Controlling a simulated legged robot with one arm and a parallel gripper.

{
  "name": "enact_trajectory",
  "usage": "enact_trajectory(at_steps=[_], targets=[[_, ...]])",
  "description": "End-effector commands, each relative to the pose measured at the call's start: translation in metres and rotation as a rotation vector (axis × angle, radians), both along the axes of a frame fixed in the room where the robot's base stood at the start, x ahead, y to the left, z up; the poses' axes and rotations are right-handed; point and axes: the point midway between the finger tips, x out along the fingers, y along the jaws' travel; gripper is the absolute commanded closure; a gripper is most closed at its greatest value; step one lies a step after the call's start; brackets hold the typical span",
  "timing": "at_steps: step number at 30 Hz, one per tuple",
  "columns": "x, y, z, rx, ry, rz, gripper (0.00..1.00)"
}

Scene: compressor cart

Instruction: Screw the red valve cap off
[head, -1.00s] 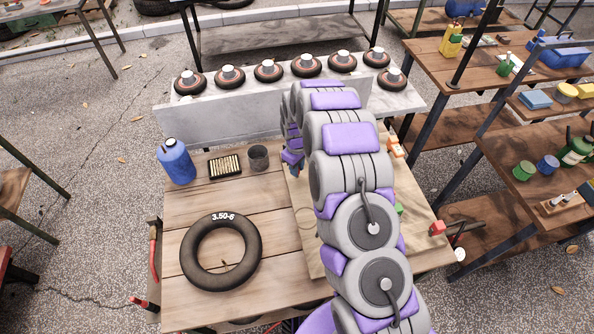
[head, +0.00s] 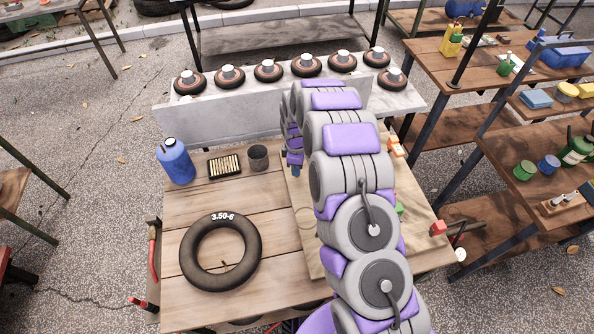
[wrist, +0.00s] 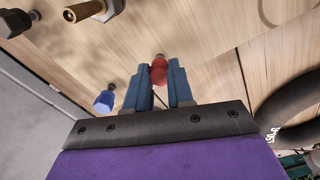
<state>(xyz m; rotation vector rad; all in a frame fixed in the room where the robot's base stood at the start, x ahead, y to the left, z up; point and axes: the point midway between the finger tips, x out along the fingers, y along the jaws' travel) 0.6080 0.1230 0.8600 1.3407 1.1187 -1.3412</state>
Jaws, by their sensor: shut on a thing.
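The red valve cap (wrist: 158,72) sits between my gripper's blue fingers (wrist: 160,82) in the wrist view. My gripper is shut on it. A small dark tip shows just beyond the cap; I cannot tell whether the cap is still threaded on a stem or clear of it. In the head view my arm covers most of the area, and only a bit of blue finger (head: 296,171) shows beside it, over the board. The red cap is hidden there.
A blue-capped stem (wrist: 105,99) and a brass-tipped one (wrist: 84,11) stand nearby in the wrist view. On the bench lie a black inner tube (head: 221,253), a blue bottle (head: 175,163), a dark cup (head: 258,158) and a black tray (head: 225,167). The bench's left front is clear around the tube.

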Motion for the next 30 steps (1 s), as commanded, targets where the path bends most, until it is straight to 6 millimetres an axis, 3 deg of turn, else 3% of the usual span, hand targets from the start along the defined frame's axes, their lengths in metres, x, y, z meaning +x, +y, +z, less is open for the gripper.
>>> enact_trajectory(at_steps=[6,15,22,23,30], targets=[[0.0014,0.0011,0.0011,0.001,-0.004,0.009,1.00],[0.0009,0.0007,0.0005,0.001,-0.003,0.255,1.00],[0.0006,0.0004,0.0004,0.001,-0.002,0.279,1.00],[0.0006,0.0005,0.0004,0.001,-0.002,0.278,0.77],[0.0000,0.0002,0.0003,0.000,-0.001,0.277,0.54]])
